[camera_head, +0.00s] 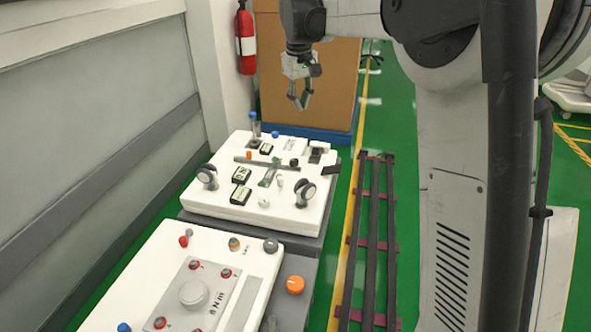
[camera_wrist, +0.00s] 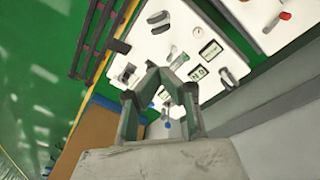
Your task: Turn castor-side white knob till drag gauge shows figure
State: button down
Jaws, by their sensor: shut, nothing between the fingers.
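The far white cart top (camera_head: 200,208) carries two dark-wheeled castors, one on the left (camera_head: 207,177) and one on the right (camera_head: 305,194). A small white knob (camera_head: 264,203) sits at the front edge between the castors, and another pale knob (camera_head: 280,183) stands closer to the right castor. Dark-framed gauges lie left of centre (camera_head: 241,174), at the front (camera_head: 240,195) and at the back (camera_head: 266,148); their figures are too small to read. My gripper (camera_head: 301,106) is shut and empty, raised above and behind the cart's far right. In the wrist view its fingers (camera_wrist: 167,76) hide part of the cart top.
A blue-topped bottle (camera_head: 253,125) stands at the far cart's back. A wall is left, a cardboard box (camera_head: 335,85) behind, floor rails (camera_head: 370,240) right.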

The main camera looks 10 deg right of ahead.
jog(key=w+f+n+g, duration=0.1)
jog(key=w+f+g, duration=0.1)
jog(key=w+f, duration=0.9)
jog(key=shift+n+g+h, duration=0.3)
jog(key=shift+n+g, duration=0.3)
jog(key=shift+g, duration=0.3)
jog(key=f+b, duration=0.1)
jog(key=f, duration=0.6)
jog(key=w+d+f+b, duration=0.1)
jog(key=f+b, duration=0.1)
jog(key=f, duration=0.6)
jog(key=f+b, duration=0.1)
jog(key=f, duration=0.7)
jog(key=shift+w+d+f, duration=0.2)
jog(key=shift+w+d, duration=0.05)
jog(key=shift+w, duration=0.15)
jog(key=shift+s+d+r+b, duration=0.15)
jog(key=shift+s+d, duration=0.1)
jog(key=shift+s, duration=0.2)
jog(key=shift+s+d+r+b, duration=0.15)
jog(key=shift+s+d, duration=0.1)
jog(key=shift+s, duration=0.15)
jog(key=shift+s+d+f, duration=0.1)
jog(key=shift+s+d, duration=0.15)
jog(key=shift+s, duration=0.2)
jog(key=shift+s+d, duration=0.2)
jog(key=shift+s, duration=0.25)
jog(key=shift+d, duration=0.15)
